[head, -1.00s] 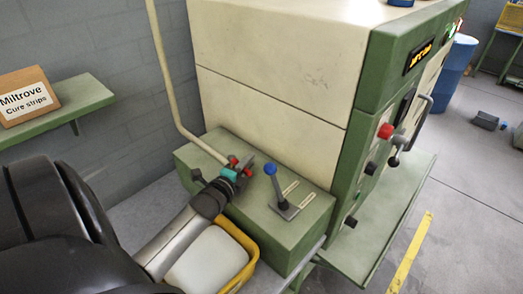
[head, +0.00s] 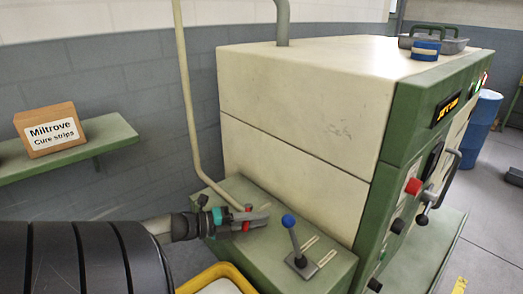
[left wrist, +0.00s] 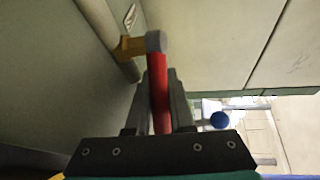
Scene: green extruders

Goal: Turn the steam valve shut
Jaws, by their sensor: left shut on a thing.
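The steam valve is at the foot of the cream pipe, above the green housing (head: 310,259). Its red handle (head: 247,217) shows between my left gripper's fingers in the head view. My left gripper (head: 257,219) reaches in from the left and is shut on this handle. In the left wrist view, the red handle (left wrist: 159,88) runs between the two dark fingers, from a grey hub (left wrist: 156,41) beside a brass fitting (left wrist: 130,47) on the pipe (left wrist: 105,38). The fingers partly hide the handle in the head view. My right gripper is not in view.
A blue-knobbed lever (head: 294,238) stands on the housing just right of my left gripper. The large cream-and-green machine (head: 290,110) rises behind. A shelf (head: 105,135) with a carton (head: 50,130) is at left. A yellow-rimmed bin (head: 205,274) sits below my arm.

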